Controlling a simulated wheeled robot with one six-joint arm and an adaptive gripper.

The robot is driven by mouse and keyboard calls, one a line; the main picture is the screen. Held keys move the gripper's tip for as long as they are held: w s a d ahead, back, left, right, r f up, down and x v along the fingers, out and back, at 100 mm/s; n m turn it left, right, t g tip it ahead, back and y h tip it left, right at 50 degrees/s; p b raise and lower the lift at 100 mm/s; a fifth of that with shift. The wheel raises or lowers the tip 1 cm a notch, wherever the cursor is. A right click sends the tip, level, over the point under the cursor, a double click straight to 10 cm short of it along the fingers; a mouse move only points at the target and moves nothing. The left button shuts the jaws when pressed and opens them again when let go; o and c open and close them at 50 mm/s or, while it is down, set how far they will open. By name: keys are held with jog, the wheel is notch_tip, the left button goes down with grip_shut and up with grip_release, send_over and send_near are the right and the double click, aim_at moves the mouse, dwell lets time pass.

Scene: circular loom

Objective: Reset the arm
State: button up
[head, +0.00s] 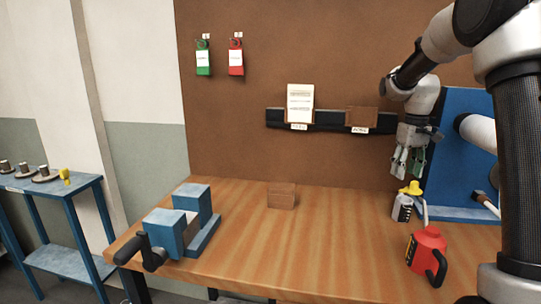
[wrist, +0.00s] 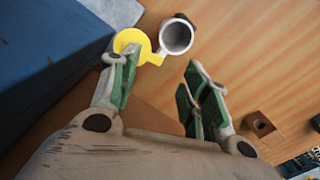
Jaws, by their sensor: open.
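My gripper (head: 408,162) hangs from my arm at the right, fingers pointing down, in front of the brown back board and beside the blue panel. Its green-padded fingers are apart and nothing shows between them. In the wrist view the open fingers (wrist: 160,82) are above the wooden bench (wrist: 235,65). In the wrist view a yellow round part (wrist: 130,43) and a grey round opening (wrist: 176,37) lie beyond the fingertips.
A red jug (head: 428,247) with a black handle stands at the bench's right front. The blue panel (head: 460,105) stands close on the right. The bench's middle is clear.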

jog(key=s+a+r+t, duration=0.1)
jog(key=s+r, duration=0.1)
jog(key=s, duration=0.8)
jog(key=s+a+r+m+t, duration=0.1)
jog(key=s+a+r+t, duration=0.1)
jog(key=s, duration=0.9)
jog(key=s+a+r+m+t, duration=0.1)
jog(key=s+a+r, duration=0.1)
jog(key=s, duration=0.9)
jog(key=shift+r+t, duration=0.25)
jog(key=shift+t, duration=0.05)
